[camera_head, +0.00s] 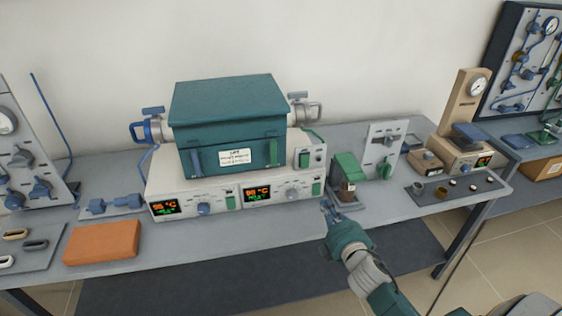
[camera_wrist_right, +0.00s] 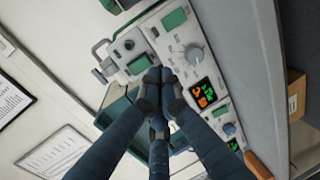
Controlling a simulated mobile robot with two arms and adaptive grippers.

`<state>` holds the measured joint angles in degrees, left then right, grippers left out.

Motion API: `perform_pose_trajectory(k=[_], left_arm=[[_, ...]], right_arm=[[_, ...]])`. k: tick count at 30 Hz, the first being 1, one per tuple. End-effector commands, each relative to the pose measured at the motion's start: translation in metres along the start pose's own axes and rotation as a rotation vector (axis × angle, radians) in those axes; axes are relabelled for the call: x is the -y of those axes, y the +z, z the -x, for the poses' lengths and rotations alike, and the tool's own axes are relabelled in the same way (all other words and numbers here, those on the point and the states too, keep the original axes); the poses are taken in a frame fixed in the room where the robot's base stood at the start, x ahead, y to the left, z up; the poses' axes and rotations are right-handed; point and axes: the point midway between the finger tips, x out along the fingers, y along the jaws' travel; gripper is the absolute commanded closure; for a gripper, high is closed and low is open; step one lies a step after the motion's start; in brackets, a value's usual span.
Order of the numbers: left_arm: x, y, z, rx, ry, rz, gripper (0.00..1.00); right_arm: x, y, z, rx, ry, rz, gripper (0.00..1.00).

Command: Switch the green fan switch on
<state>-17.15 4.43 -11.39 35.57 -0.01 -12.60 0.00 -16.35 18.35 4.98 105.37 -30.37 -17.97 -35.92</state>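The teal furnace (camera_head: 228,125) stands on two white control units with lit orange and green displays. Several green switches show: one on the left unit (camera_head: 231,203), one on the right unit (camera_head: 317,188), and one on a small white box (camera_head: 304,160) beside the furnace. In the right wrist view, the small-box switch (camera_wrist_right: 142,64) and the right-unit switch (camera_wrist_right: 173,19) lie beyond the fingers. I cannot read which is the fan switch or its state. My right gripper (camera_head: 327,206) is before the right unit's right end; its fingertips (camera_wrist_right: 160,80) are together, empty. My left gripper is out of view.
A small green-topped device (camera_head: 347,172) stands right of the units, close to my right gripper. An orange block (camera_head: 102,242) lies at the table's left front. A dark tray (camera_head: 455,188) with small cups is at right. The grey table front (camera_head: 270,231) is clear.

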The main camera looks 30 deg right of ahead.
Motion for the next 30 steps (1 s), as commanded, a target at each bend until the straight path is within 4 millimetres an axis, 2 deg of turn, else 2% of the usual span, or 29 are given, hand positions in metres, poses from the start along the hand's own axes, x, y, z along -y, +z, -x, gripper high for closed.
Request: perform_pose_trajectory(k=[1,3,6,19,23,30], left_arm=[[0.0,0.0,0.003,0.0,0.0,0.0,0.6],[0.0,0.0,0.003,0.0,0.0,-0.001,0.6],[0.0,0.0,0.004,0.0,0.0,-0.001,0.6],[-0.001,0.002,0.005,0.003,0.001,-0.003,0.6],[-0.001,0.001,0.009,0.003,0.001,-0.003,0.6],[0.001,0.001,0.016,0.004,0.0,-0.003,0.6]], right_arm=[[-0.017,0.0,0.002,-0.001,0.025,0.022,1.0],[-0.031,-0.001,0.003,-0.002,0.049,0.042,1.0],[-0.041,-0.002,0.004,-0.003,0.065,0.057,1.0],[-0.042,-0.002,-0.002,-0.003,0.067,0.058,1.0],[-0.045,-0.002,-0.019,-0.003,0.068,0.057,1.0],[-0.049,-0.003,-0.07,-0.002,0.067,0.057,1.0]])
